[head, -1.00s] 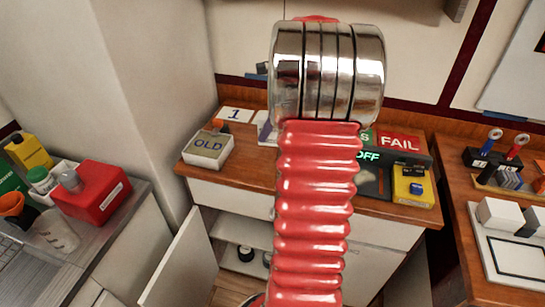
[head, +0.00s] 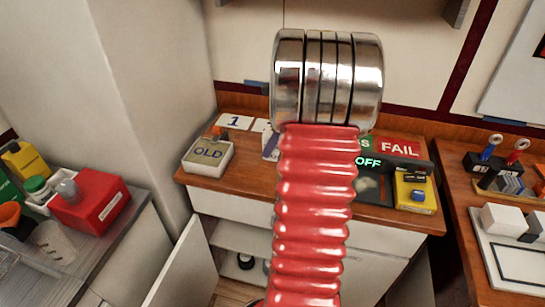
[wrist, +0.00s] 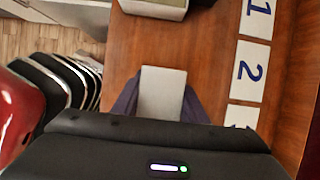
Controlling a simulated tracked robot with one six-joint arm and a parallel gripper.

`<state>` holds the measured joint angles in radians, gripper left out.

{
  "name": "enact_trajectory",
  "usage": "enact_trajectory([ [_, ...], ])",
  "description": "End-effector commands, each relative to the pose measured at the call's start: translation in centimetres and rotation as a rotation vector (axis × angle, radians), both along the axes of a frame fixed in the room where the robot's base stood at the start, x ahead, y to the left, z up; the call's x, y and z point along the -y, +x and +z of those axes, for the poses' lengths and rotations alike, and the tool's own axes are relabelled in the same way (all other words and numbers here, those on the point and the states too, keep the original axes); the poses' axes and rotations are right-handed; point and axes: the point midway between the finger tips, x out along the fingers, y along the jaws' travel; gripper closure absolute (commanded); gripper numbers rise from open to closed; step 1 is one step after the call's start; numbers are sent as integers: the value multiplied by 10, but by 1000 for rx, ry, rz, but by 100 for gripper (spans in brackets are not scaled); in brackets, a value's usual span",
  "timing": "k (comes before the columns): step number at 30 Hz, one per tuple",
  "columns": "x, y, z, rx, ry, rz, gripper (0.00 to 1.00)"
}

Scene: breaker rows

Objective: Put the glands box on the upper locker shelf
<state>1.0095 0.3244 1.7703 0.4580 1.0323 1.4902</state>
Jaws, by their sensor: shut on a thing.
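In the wrist view my gripper (wrist: 161,108) is shut on a small pale grey box (wrist: 163,90), held between its two dark bluish fingers above the wooden counter. I see no label on it, so I cannot tell from the print that it is the glands box. In the head view my red ribbed arm hides the gripper and the box. An open locker (head: 240,235) is under the counter, with a pale shelf inside and its white door (head: 183,265) swung out to the left. Part of its inside is hidden by my arm.
On the counter stand an OLD tray (head: 208,155), number cards (head: 235,122), a FAIL sign (head: 398,148) and a yellow device (head: 415,193). Small dark round things (head: 245,262) are low in the locker. A red container (head: 90,200) is on the left bench.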

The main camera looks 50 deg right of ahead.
Motion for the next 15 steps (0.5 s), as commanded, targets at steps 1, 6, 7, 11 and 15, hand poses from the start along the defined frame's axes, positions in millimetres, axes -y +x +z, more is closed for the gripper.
enact_trajectory([
  [1,0,0,-1,0,-1,0,88],
  [6,0,0,-1,0,-1,0,88],
  [7,0,0,-1,0,-1,0,88],
  [11,0,-1,-5,-1,1,-1,88],
  [15,0,-1,-23,-2,3,-1,88],
])
